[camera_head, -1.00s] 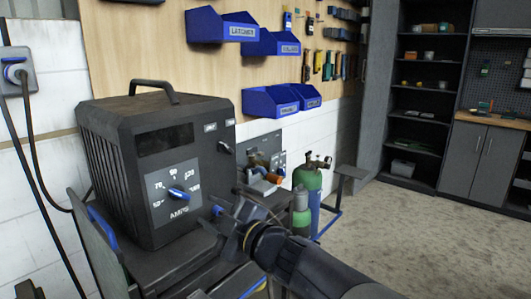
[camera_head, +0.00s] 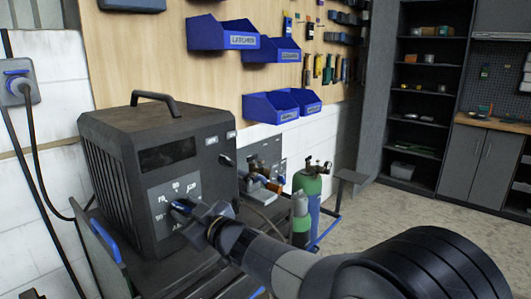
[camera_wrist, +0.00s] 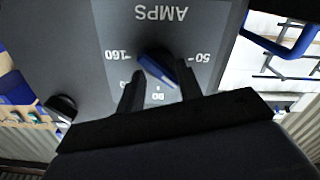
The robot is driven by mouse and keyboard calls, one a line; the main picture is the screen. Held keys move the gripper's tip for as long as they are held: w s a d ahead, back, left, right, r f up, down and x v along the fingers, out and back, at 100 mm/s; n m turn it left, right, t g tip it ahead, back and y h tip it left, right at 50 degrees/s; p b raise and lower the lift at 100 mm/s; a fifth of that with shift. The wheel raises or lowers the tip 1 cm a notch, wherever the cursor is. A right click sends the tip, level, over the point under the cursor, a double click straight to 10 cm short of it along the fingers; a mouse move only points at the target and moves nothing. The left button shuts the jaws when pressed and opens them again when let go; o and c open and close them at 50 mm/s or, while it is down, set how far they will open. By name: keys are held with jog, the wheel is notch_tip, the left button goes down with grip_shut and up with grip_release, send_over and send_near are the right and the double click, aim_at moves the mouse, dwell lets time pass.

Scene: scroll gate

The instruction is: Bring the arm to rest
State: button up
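The welder (camera_head: 160,165) is a dark box with a top handle, standing on a cart at the left. Its amps dial (camera_wrist: 158,68) is a dark round knob with a blue bar, which lies slanted in the wrist view. My gripper (camera_head: 182,208) is at the dial in the head view and hides much of it. In the wrist view my gripper (camera_wrist: 158,88) has its two dark fingers apart, one on each side of the knob. I see no clear contact between the fingers and the blue bar. My arm reaches in from the lower right.
Green gas cylinders (camera_head: 312,185) stand right of the welder. Blue bins (camera_head: 222,34) hang on the wooden wall panel. A socket with a cable (camera_head: 20,88) is on the left wall. Dark shelves (camera_head: 425,90) stand at the back right. The floor (camera_head: 400,210) at right looks clear.

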jog(key=shift+m+p, duration=0.55)
jog(key=shift+m, duration=0.55)
